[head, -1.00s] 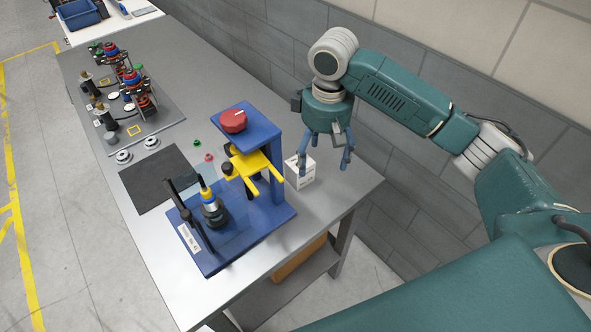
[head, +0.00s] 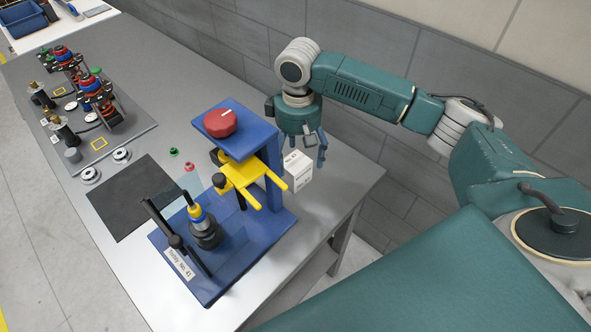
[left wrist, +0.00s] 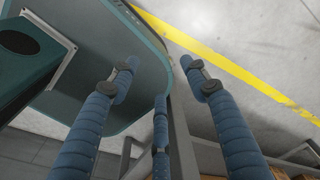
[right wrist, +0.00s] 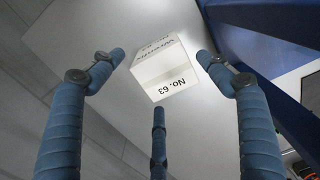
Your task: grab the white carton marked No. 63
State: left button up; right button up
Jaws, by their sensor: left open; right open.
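The white carton (head: 298,171) stands on the table behind the blue fixture, under my right gripper. In the right wrist view the carton (right wrist: 162,72) shows the print "No. 63", upside down, between and beyond the open fingers. My right gripper (head: 306,150) is open and points down above the carton, its fingers partly in front of it. The right wrist view shows its three blue fingers (right wrist: 158,70) apart, with nothing between the tips. My left gripper (left wrist: 162,75) is open and empty, over the floor and a teal surface; it is not in the head view.
The blue fixture (head: 228,256) with yellow fork (head: 240,183) and red knob (head: 221,123) stands close left of the carton. A grey wall (head: 345,120) runs behind the table. Bare tabletop (head: 340,190) lies right of the carton. A black mat (head: 130,195) lies further left.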

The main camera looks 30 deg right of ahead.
jog(key=f, duration=0.1)
jog(key=f+p, duration=0.1)
jog(key=f, duration=0.2)
jog(key=shift+a, duration=0.35)
jog(key=shift+s+f, duration=0.1)
jog(key=shift+f, duration=0.3)
jog(key=c, duration=0.4)
pick_arm(q)
jog(key=shift+w+a+r, duration=0.2)
jog(key=shift+w+r, duration=0.7)
jog(key=shift+r, duration=0.05)
pick_arm(e)
jog(key=c, duration=1.2)
